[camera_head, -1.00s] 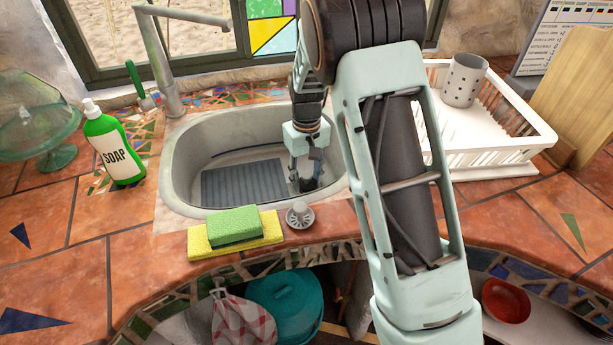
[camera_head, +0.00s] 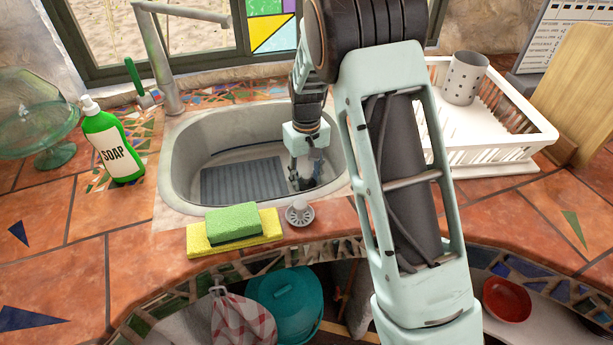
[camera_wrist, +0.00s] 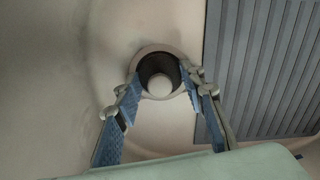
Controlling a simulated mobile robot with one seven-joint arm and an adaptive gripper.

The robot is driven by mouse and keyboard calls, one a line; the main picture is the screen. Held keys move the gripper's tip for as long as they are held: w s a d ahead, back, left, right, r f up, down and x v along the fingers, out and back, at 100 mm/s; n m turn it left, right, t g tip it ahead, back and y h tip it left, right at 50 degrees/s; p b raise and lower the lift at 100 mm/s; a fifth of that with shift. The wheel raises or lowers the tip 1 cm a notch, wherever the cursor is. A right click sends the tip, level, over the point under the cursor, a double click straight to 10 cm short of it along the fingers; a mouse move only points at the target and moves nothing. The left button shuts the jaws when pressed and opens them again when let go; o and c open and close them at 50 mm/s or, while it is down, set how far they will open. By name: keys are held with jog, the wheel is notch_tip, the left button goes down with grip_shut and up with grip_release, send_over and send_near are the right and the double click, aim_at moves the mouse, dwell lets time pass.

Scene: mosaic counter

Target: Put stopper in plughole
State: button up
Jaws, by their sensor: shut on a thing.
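My gripper (camera_head: 302,184) points down into the right part of the sink, near its floor. In the wrist view its two blue-padded fingers (camera_wrist: 161,82) are closed on a dark round stopper (camera_wrist: 159,68) with a pale round centre. The stopper also shows as a small dark shape at the fingertips in the head view. A pale ring, the rim of the plughole (camera_wrist: 160,49), surrounds the stopper in the wrist view. I cannot tell whether the stopper is seated or held just above the hole.
The grey sink (camera_head: 178,160) holds a ribbed dark mat (camera_head: 243,182) left of my gripper. On the front edge lie sponges (camera_head: 234,226) and a metal strainer (camera_head: 299,212). A soap bottle (camera_head: 112,145) stands left, a white dish rack (camera_head: 490,155) right.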

jog(key=shift+s+d+f, duration=0.1)
jog(key=shift+s+f, duration=0.15)
jog(key=shift+f, duration=0.25)
dwell(0.4)
jog(key=o, duration=1.2)
jog(key=shift+f, duration=0.1)
jog(key=shift+o, duration=0.2)
jog(key=shift+w, duration=0.1)
jog(key=o, duration=0.6)
jog(key=shift+w, duration=0.1)
jog(key=shift+r, duration=0.2)
jog(key=shift+r+p, duration=3.9)
jog(key=shift+r, duration=2.15)
jog(key=shift+r, duration=0.1)
